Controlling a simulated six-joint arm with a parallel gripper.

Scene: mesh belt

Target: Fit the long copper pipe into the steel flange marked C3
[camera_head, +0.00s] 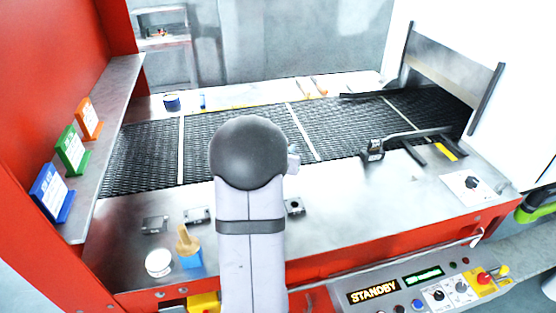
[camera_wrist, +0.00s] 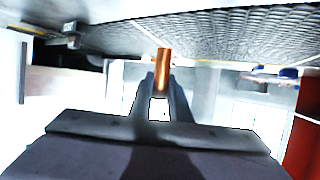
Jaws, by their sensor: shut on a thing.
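In the wrist view my gripper (camera_wrist: 161,84) is shut on a copper pipe (camera_wrist: 164,60). The pipe stands out beyond the fingertips, with the dark belt and steel surface beyond it.
The black mesh belt (camera_head: 150,158) runs behind the deck. Orange-brown rods (camera_head: 320,87) lie on the back ledge. A blue holder with a brush (camera_head: 190,252) and a round white-topped item (camera_head: 158,263) stand front left. A dark clamp-like fixture (camera_head: 375,150) stands right. Deck right of my arm is mostly clear.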

